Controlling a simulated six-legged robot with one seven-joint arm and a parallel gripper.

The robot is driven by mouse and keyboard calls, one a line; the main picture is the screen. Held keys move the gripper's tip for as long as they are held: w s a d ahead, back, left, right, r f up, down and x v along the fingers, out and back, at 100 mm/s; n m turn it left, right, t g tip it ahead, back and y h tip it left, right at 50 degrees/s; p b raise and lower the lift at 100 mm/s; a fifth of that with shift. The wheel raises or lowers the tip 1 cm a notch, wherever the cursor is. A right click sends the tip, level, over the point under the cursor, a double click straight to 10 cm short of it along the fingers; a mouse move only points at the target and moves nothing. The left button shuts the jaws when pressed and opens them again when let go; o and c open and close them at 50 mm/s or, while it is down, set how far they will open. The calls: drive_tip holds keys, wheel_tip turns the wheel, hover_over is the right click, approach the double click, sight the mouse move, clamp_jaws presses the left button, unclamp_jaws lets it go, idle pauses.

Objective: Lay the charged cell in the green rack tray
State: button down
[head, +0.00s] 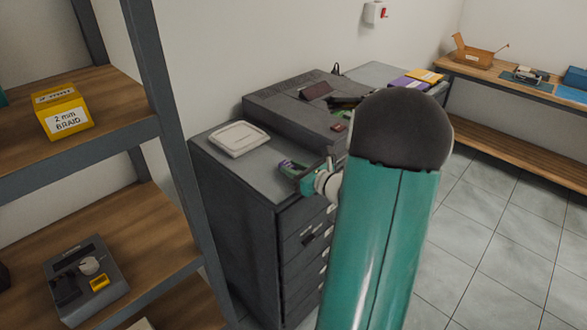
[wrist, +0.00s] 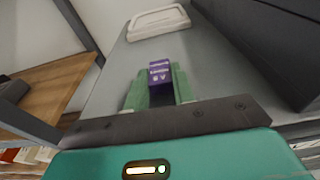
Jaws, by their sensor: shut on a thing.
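A small purple cell with white lettering that includes "6 V" (wrist: 160,72) sits between the green fingers of my gripper (wrist: 160,80) in the wrist view. My gripper is shut on it. In the head view my gripper (head: 293,170) is over the front right part of the grey cabinet top (head: 203,152). I cannot tell whether the cell touches the top. No green rack tray can be made out; only a sliver of something teal (head: 3,97) shows at the left edge on the upper shelf.
A cream tray (head: 238,138) lies on the cabinet top, beyond my gripper in the wrist view (wrist: 158,20). A dark raised unit (head: 300,105) stands behind. Wooden shelves at left hold a yellow "2 mm BRAID" box (head: 63,112) and a grey device (head: 85,282). Tiled floor (head: 490,250) is clear at right.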

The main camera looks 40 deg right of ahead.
drive_tip(key=shift+f, duration=0.15)
drive_tip(key=c, duration=1.2)
unclamp_jaws()
drive_tip(key=shift+o, duration=0.2)
